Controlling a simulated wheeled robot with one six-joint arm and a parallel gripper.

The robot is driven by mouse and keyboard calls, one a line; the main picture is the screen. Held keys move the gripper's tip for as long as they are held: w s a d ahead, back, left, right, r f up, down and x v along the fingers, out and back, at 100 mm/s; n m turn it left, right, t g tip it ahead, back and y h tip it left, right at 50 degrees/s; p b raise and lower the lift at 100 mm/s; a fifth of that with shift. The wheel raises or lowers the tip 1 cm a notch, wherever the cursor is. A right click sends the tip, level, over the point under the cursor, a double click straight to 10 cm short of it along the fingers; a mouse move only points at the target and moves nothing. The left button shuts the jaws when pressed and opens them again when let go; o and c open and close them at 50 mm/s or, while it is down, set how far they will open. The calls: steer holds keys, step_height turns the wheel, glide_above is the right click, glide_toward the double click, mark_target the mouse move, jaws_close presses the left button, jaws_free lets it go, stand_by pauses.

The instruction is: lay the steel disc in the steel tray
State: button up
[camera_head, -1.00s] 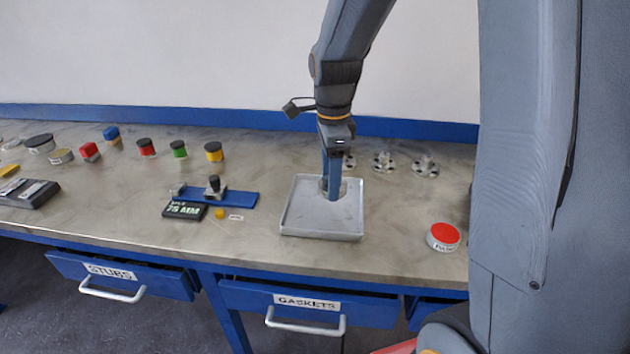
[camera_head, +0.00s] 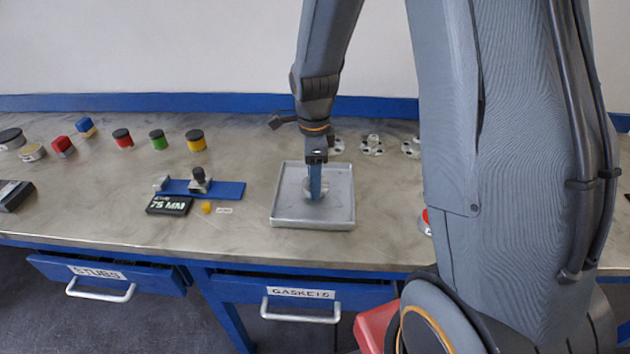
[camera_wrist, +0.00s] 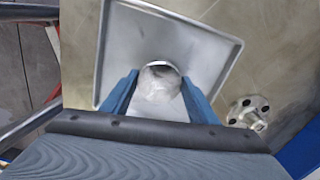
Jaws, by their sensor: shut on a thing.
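The steel tray (camera_head: 338,223) is a square, shallow, grey tray with a low rim on the bench. It also shows in the wrist view (camera_wrist: 122,45). My gripper (camera_head: 316,195) points down inside the tray's outline, near its middle. In the wrist view its two blue fingers (camera_wrist: 159,82) are shut on the steel disc (camera_wrist: 162,96), a shiny grey round piece between them. The disc (camera_head: 326,187) shows partly behind the fingers in the head view. Whether it touches the tray floor, I cannot tell.
A blue fixture (camera_head: 228,190) and a black 75 MM display (camera_head: 168,205) stand left of the tray. Flanged pieces (camera_head: 372,145) stand behind it to the right. Several coloured capped pieces (camera_head: 196,140) stand at the back left. My arm hides part of the right bench.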

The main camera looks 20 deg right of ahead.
steer(key=shift+f, duration=0.75)
steer(key=shift+f, duration=0.15)
steer(key=o, duration=1.6)
step_height(320, 180, up, 12)
steer(key=b, duration=0.3)
steer(key=s+f+n, duration=0.2)
steer(key=s+n, duration=0.4)
steer(key=n, duration=0.4)
steer(key=s+f+n+t, duration=0.1)
steer(key=s+f+n, duration=0.2)
steer(key=s+n, duration=0.4)
steer(key=shift+f+n, duration=0.25)
steer(key=shift+n, duration=1.55)
